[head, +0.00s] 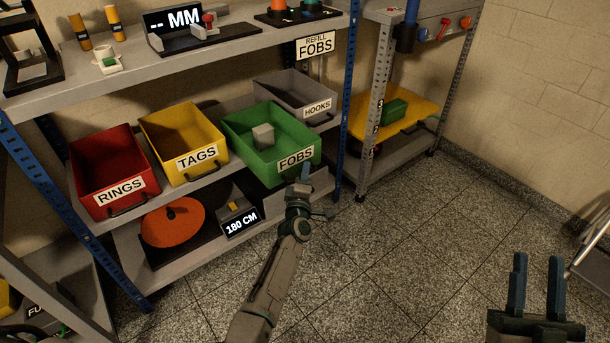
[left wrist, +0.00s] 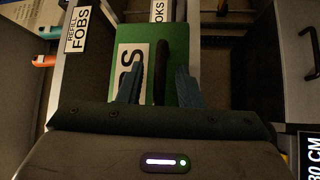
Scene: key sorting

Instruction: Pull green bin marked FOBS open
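The green bin (head: 235,128) marked FOBS stands on the middle shelf, its front further out than the neighbouring bins' fronts. A pale grey block (head: 263,136) lies inside it. My left gripper (head: 305,176) is at the front of this bin, by its handle. In the left wrist view the dark handle (left wrist: 158,72) stands between the two blue fingers, with visible gaps on both sides; the green front (left wrist: 132,40) is behind it. The left gripper is open. My right gripper (head: 537,285) is open and empty above the floor at the lower right.
The red RINGS bin (head: 83,152) and yellow TAGS bin (head: 152,130) are to the left; the grey HOOKS bin (head: 270,86) is to the right. An orange disc (head: 173,222) and a 180 CM display (head: 241,222) are below. A blue post (head: 348,90) stands right of the bins. The floor (head: 420,230) ahead is clear.

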